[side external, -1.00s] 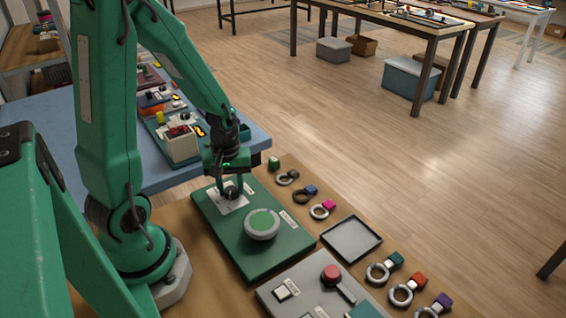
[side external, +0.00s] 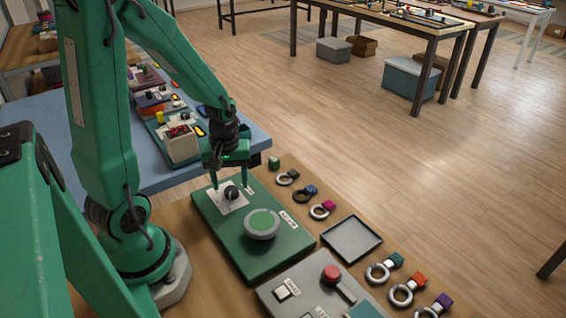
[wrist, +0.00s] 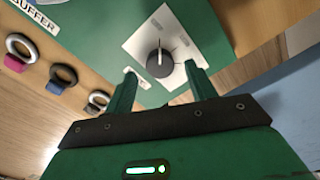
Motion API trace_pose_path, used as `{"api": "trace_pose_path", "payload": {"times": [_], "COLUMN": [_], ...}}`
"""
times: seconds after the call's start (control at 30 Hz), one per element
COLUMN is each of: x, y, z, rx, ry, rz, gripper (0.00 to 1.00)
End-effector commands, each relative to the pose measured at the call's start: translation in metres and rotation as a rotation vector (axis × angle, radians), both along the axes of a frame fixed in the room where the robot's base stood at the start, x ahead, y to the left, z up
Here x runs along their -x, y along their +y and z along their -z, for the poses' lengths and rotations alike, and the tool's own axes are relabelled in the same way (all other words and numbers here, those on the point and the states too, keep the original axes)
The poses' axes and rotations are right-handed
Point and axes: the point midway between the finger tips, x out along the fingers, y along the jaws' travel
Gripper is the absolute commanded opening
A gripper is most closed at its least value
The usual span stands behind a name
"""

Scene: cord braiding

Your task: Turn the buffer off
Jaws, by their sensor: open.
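The buffer is a green box (side external: 278,258) with a round grey, green-topped disc (side external: 262,224) on it. Its black knob (side external: 231,193) sits on a white plate (side external: 222,203) at the far end. In the wrist view the knob (wrist: 160,63) has a white pointer line aimed toward the top of the picture. Small marks ring it, and part of the plate's lettering is hidden by my fingers. My gripper (side external: 229,186) is open just above the knob, one finger on each side. In the wrist view the fingertips (wrist: 159,72) stand apart with the knob beyond them.
Several rings with coloured tags (side external: 322,209) line the right edge of the bench. An empty grey tray (side external: 351,240) lies beside the box. A grey panel with a red button (side external: 331,274) is in front. A blue table (side external: 60,135) with devices stands behind.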

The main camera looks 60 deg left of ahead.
Motion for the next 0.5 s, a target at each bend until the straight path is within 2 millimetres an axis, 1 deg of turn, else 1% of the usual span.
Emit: {"api": "trace_pose_path", "payload": {"times": [0.3, 0.5], "x": [-0.001, 0.000], "y": [0.000, 0.000], "z": [-0.036, -0.052], "rx": [-0.002, -0.001], "ry": [-0.005, -0.003], "rz": [-0.001, -0.001], "gripper": [0.56, 0.56]}}
